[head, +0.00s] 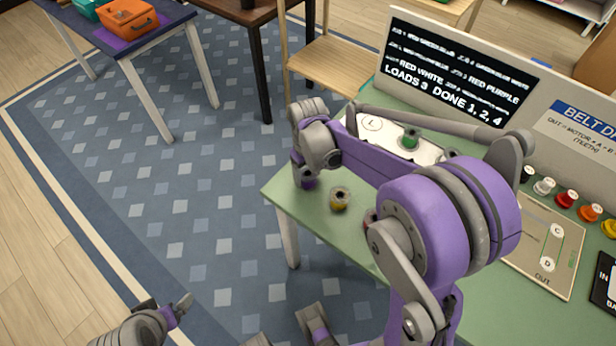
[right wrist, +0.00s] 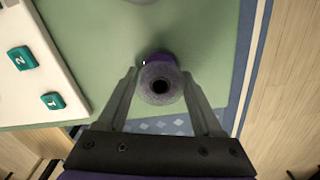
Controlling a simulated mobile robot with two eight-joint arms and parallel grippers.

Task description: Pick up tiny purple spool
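The tiny purple spool (right wrist: 160,60) stands on the green table in the right wrist view. Its grey top with a dark centre hole faces the camera. My right gripper (right wrist: 160,82) is open, with one finger on each side of the spool and narrow gaps between. In the head view my right gripper (head: 303,178) is low at the table's left corner, and a bit of purple (head: 308,183), probably the spool, shows beside it. My left gripper (head: 178,308) is low at the bottom left, over the floor and away from the table; its opening is unclear.
A white board (right wrist: 45,50) with teal number tags lies beside the gripper. The green table (head: 300,212) ends close to the purple spool.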

